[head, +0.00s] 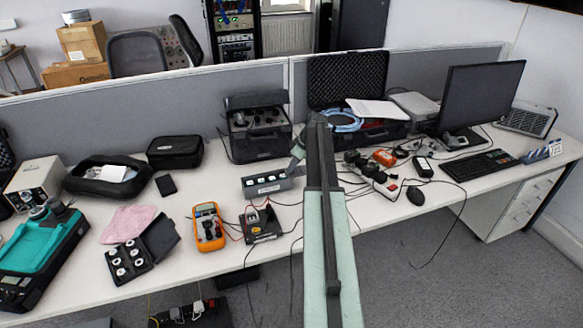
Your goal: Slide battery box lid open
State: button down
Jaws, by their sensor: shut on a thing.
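The fingertips are small and partly behind my arm, so the exact grip is hard to see. I cannot tell how far the lid is open.
An orange multimeter (208,227) and a small black box (262,224) with wires stand in front. An open black case (258,128) is behind. A power strip (371,174) and cables lie to the right.

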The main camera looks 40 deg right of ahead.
jog(key=shift+w+a, duration=0.15)
jog(key=shift+a, duration=0.05)
jog(key=c, duration=1.3)
grip_release()
jog(key=shift+w+a, duration=0.1)
jog(key=p+v, duration=0.7)
jog(key=shift+s+r, duration=0.2)
jog(key=shift+r, duration=0.15)
